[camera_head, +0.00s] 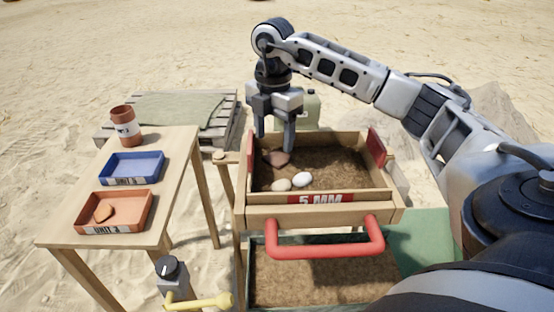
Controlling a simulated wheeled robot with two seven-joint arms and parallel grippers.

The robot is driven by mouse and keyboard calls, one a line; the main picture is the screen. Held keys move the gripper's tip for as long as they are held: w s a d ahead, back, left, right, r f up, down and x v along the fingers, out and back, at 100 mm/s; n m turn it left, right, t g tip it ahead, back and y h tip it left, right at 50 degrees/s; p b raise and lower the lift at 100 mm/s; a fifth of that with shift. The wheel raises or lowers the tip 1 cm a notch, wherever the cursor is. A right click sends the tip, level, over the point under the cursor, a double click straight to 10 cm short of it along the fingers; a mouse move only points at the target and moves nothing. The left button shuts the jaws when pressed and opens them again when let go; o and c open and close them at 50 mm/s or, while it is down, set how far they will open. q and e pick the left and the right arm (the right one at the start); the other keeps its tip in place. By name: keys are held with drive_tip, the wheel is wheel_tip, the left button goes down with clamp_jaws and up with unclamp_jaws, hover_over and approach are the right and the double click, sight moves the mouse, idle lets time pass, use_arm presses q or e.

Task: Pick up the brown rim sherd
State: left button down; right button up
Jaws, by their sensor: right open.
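The brown sherd (277,158) lies on the soil in the wooden sieve box (315,210), near its back left corner. It is flat and reddish brown; I cannot make out a rim edge at this size. My right gripper (275,147) points down over the back left part of the sieve. Its two fingers are apart, with nothing seen between them. The fingertips are close to the sherd, but I cannot tell whether they touch it. My left gripper is out of view.
A beige lump (281,184) and a white one (302,180) lie near the sieve's front wall. A red handle (325,250) juts forward.

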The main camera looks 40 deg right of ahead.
sight(274, 160)
wheel_tip(274, 160, down, 5)
drive_tip(key=c, duration=0.7)
drive_tip(key=shift+r, duration=0.1)
